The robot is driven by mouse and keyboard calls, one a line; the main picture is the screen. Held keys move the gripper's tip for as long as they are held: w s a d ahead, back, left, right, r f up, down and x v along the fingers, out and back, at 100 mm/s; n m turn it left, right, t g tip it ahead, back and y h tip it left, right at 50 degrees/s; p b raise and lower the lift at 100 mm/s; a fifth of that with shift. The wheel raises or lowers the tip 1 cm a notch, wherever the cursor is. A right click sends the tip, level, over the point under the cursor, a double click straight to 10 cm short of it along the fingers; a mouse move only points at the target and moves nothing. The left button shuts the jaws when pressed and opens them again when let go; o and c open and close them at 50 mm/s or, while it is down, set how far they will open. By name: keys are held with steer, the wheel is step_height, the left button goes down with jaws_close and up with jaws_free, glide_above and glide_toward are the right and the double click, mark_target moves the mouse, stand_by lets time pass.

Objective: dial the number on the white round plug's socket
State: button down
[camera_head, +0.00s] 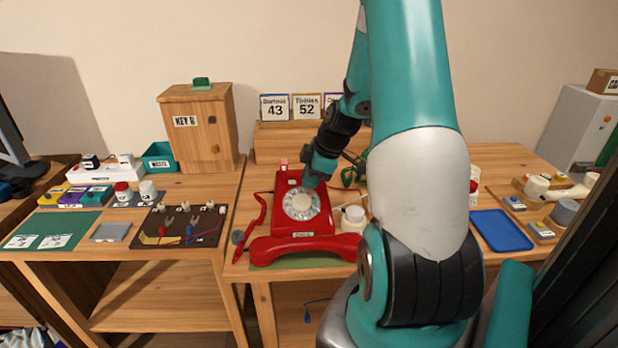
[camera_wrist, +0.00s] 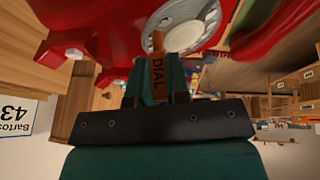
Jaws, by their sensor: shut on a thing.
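A red rotary phone (camera_head: 285,222) stands on the middle table, with a pale round dial (camera_head: 300,204) on its top; the dial also shows in the wrist view (camera_wrist: 190,32). The red handset (camera_head: 305,248) lies in front of the phone. My gripper (camera_head: 312,176) is over the far side of the dial. It is shut on an orange-brown stick marked DIAL (camera_wrist: 157,70), whose tip is at the dial's edge; I cannot tell whether it touches. A white strip with plugs (camera_head: 105,171) is on the left table; its socket numbers are too small to read.
A wooden key cabinet (camera_head: 200,130) stands at the back left. A white pot (camera_head: 353,218) is right of the phone. A dark board with wires (camera_head: 180,226) lies left. A blue tray (camera_head: 501,230) lies right.

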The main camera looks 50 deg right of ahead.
steer(key=shift+s+f, duration=0.1)
steer(key=shift+s, duration=0.3)
steer(key=shift+s+a+f+b, duration=0.15)
steer(key=shift+s+f+b, duration=0.15)
steer(key=shift+s, duration=0.25)
steer(key=shift+s+a+f+b, duration=0.2)
steer(key=shift+s+a+b, duration=0.15)
steer(key=shift+s+b, duration=0.1)
steer(key=shift+a, duration=0.1)
stand_by(0.3)
